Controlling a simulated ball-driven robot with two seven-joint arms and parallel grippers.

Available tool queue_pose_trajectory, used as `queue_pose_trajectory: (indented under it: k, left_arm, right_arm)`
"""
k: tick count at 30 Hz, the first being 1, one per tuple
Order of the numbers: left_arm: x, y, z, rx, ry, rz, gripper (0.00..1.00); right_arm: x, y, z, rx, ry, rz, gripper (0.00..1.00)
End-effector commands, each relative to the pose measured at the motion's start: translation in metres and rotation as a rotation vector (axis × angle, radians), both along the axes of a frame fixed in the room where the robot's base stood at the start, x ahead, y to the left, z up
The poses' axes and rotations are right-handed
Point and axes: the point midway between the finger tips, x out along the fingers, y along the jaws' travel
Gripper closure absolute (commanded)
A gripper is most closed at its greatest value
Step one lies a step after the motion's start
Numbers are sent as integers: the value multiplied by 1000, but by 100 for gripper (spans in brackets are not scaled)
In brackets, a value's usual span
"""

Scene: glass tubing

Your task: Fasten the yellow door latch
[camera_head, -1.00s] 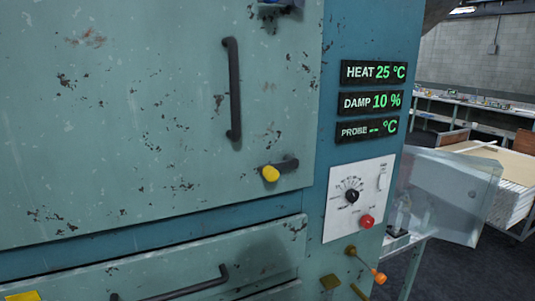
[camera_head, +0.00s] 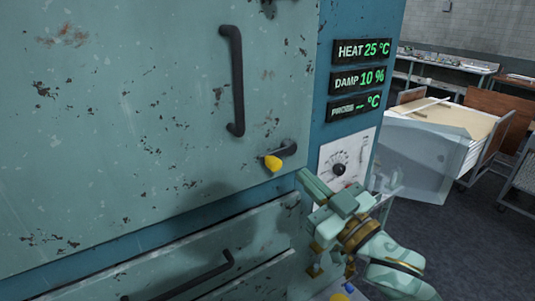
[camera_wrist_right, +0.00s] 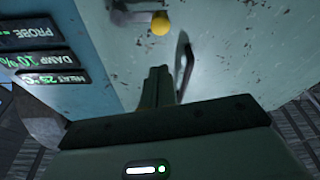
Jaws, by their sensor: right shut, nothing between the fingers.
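The yellow door latch is a dark lever (camera_head: 288,152) with a yellow knob (camera_head: 272,163) at its left end, near the lower right corner of the large green door (camera_head: 150,130). The lever slopes down to the left, and the knob lies on the door side. My right gripper (camera_head: 302,177) is shut and empty, just right of and below the knob, apart from it in the picture. In the right wrist view the yellow knob (camera_wrist_right: 160,22) is at the top, beyond the shut fingers (camera_wrist_right: 158,72). My left gripper is not in view.
A dark vertical handle (camera_head: 234,80) stands on the door above the latch. A lower drawer (camera_head: 250,232) has its own handle (camera_head: 190,278). Right of the door are displays (camera_head: 360,78) and a white dial panel (camera_head: 355,148), partly hidden by my right arm.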

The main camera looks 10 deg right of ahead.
Motion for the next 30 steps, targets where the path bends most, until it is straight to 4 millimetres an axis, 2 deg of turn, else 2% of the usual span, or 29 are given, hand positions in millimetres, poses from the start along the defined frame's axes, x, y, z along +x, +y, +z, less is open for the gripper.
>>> queue_pose_trajectory:
  k: [3, 17, 23, 30]
  left_arm:
    - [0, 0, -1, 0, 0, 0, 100]
    - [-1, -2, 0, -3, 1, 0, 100]
    - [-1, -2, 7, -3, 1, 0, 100]
    - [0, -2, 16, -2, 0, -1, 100]
  right_arm:
    - [-16, 7, 20, 37, -27, 33, 100]
    - [-11, 8, 19, 61, -4, 34, 100]
    - [12, 17, 29, 62, -7, 34, 100]
    - [58, 37, 44, 61, -6, 34, 100]
